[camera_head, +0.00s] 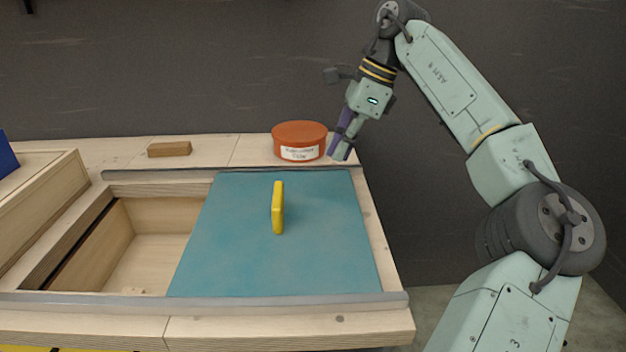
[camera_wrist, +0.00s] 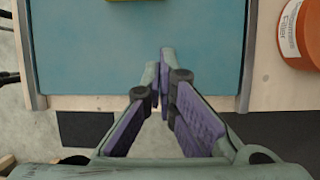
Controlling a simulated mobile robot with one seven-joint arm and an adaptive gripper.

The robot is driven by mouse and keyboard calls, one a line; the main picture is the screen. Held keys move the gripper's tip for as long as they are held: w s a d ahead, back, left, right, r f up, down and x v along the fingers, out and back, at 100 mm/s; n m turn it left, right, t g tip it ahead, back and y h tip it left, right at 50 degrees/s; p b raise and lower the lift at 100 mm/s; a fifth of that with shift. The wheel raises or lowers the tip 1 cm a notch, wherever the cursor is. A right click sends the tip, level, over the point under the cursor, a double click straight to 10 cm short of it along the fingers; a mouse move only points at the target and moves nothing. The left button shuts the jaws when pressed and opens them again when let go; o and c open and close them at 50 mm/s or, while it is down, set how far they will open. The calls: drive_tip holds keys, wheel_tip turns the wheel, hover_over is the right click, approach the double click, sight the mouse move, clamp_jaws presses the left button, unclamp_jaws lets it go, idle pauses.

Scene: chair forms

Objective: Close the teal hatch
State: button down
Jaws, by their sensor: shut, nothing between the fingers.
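The teal hatch (camera_head: 235,255) is a flat sliding panel between two grey rails on the wooden bench. It lies at the right end, leaving an opening (camera_head: 150,245) uncovered on the left. A yellow upright handle (camera_head: 278,208) stands on the hatch. In the wrist view the teal panel (camera_wrist: 190,45) fills the upper middle, and a bit of the yellow handle (camera_wrist: 134,2) shows at the top edge. My gripper (camera_head: 341,152) is shut and empty, above the back right corner of the bench, apart from the handle. Its purple-padded fingertips (camera_wrist: 160,58) show in the wrist view.
An orange round tin (camera_head: 300,136) with a white label stands behind the hatch, close to my gripper; it also shows in the wrist view (camera_wrist: 305,30). A small wooden block (camera_head: 169,149) lies at the back left. A wooden box edge (camera_head: 40,190) and blue object (camera_head: 6,158) are at far left.

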approach(293, 206)
drive_tip(key=f, duration=0.1)
drive_tip(key=d+f, duration=0.1)
drive_tip(key=f, duration=0.1)
drive_tip(key=d+f, duration=0.1)
drive_tip(key=f, duration=0.1)
drive_tip(key=shift+s, duration=0.1)
drive_tip(key=a, duration=0.3)
drive_tip(key=shift+a+r+p, duration=0.1)
drive_tip(key=shift+a+p, duration=0.05)
drive_tip(key=shift+p, duration=0.25)
drive_tip(key=shift+a, duration=0.35)
drive_tip(key=a+p, duration=0.4)
drive_tip(key=a, duration=2.6)
drive_tip(key=shift+a, duration=0.25)
